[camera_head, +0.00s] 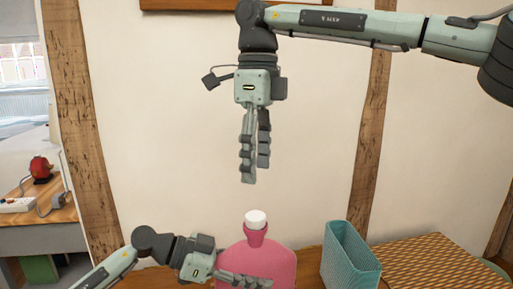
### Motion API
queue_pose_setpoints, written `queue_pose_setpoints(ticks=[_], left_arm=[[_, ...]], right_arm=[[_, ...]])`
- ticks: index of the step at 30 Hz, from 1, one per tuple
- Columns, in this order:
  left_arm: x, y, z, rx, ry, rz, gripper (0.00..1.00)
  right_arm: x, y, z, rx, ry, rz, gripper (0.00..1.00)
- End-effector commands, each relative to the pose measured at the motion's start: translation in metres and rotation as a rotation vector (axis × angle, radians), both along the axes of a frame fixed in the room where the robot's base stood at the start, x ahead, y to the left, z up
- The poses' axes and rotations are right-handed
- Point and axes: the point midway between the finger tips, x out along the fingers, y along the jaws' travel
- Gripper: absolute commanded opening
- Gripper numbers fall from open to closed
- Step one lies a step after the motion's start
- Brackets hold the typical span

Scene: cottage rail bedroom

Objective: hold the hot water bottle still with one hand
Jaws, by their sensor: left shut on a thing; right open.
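A pink hot water bottle (264,262) with a white cap (255,219) stands upright at the bottom middle of the head view. Its lower end is cut off by the picture edge. My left gripper (258,283) comes in from the left, low down, and is shut on the body of the bottle. One finger lies across the bottle's front; the other is hidden. My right gripper (255,172) points straight down above the cap, open and empty, with a clear gap between its fingertips and the cap.
A teal open-topped holder (350,262) stands to the right of the bottle. A brown and yellow patterned box or mat (440,262) lies further right. A wooden table with a red object (41,169) is at far left. The pale wall behind has wooden posts.

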Motion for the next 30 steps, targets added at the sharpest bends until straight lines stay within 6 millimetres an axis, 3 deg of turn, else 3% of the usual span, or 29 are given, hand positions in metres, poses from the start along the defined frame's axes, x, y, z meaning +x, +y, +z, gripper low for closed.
queue_pose_setpoints(ticks=[9, 15, 28, 30], left_arm=[[0.000, 0.000, 0.000, 0.000, 0.000, 0.000, 0.00], [0.000, 0.000, 0.000, 0.000, 0.000, 0.000, 0.00], [0.000, 0.000, 0.000, 0.000, 0.000, 0.000, 0.00], [0.000, 0.000, 0.000, 0.000, 0.000, 0.000, 0.00]], right_arm=[[-0.003, 0.000, -0.062, -0.001, 0.003, 0.000, 0.57], [-0.004, 0.001, -0.085, 0.000, 0.001, -0.002, 0.57], [-0.004, 0.001, -0.094, 0.000, 0.001, -0.002, 0.57], [-0.004, 0.001, -0.094, 0.001, 0.001, -0.002, 0.50]])
